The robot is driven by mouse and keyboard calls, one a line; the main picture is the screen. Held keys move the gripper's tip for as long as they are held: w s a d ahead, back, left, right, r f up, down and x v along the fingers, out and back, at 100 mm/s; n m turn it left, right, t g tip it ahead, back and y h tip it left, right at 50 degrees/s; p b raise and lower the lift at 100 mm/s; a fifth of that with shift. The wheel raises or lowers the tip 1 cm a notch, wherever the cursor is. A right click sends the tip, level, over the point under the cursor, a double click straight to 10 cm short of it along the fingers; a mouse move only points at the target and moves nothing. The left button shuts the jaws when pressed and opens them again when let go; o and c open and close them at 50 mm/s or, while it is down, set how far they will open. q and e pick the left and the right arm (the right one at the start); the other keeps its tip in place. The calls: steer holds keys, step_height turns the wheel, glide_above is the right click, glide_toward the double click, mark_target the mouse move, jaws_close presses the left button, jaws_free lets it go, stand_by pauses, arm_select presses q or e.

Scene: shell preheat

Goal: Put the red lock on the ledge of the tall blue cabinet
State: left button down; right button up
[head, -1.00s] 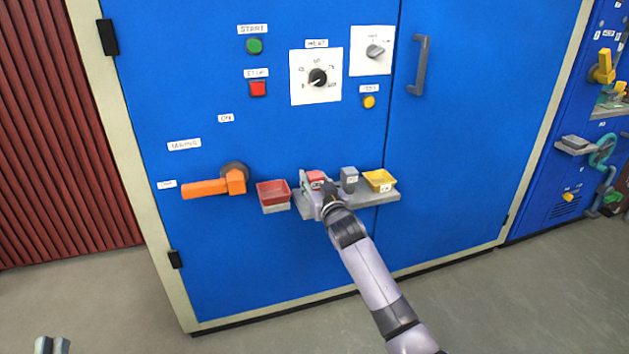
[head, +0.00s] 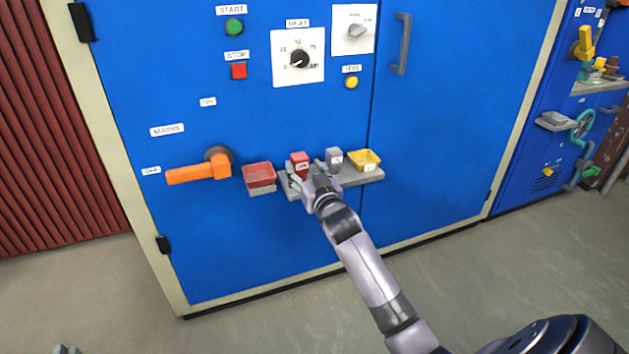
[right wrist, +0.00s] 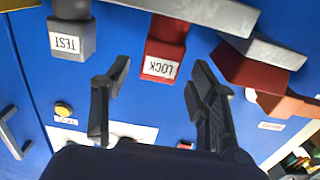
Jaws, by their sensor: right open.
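The red lock (head: 300,161) stands upright on a grey ledge (head: 365,176) on the front of the big blue cabinet (head: 260,250). A grey block labelled TEST (head: 334,157) stands to its right. My right gripper (head: 309,177) is open and empty, just in front of the lock. In the right wrist view, which is upside down, the lock (right wrist: 163,58) shows beyond and between my spread fingertips (right wrist: 160,72), with no clear contact. Grey tips at the bottom left edge look like my left gripper (head: 66,350); their state is unclear.
A red tray (head: 258,177) is left of the ledge and a yellow tray (head: 365,160) is at its right end. An orange lever (head: 198,171) sticks out farther left. Another blue cabinet (head: 530,165) with its own shelves stands at the right. The floor in front is clear.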

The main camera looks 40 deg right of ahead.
arm_select(q)
step_height(320, 180, down, 8)
steer(key=s+a+g+y+p, duration=0.1)
steer(key=s+g, duration=0.1)
steer(key=g, duration=0.2)
steer(key=shift+s+a+g, duration=0.15)
steer(key=shift+a+g, duration=0.2)
steer(key=shift+g, duration=0.05)
arm_select(e)
steer(key=s+a+f+n+g+y, duration=0.2)
steer(key=s+a+f+y, duration=0.1)
steer(key=s+a, duration=0.9)
steer(key=s+a+f+n+g+y, duration=0.2)
steer(key=s+a+f+n+y, duration=0.1)
steer(key=s+a, duration=1)
steer(key=shift+s+f+y, duration=0.3)
steer(key=shift+s+y, duration=0.05)
steer(key=shift+y, duration=0.25)
arm_select(q)
steer(key=shift+r, duration=0.15)
arm_select(e)
steer(key=shift+c, duration=0.4)
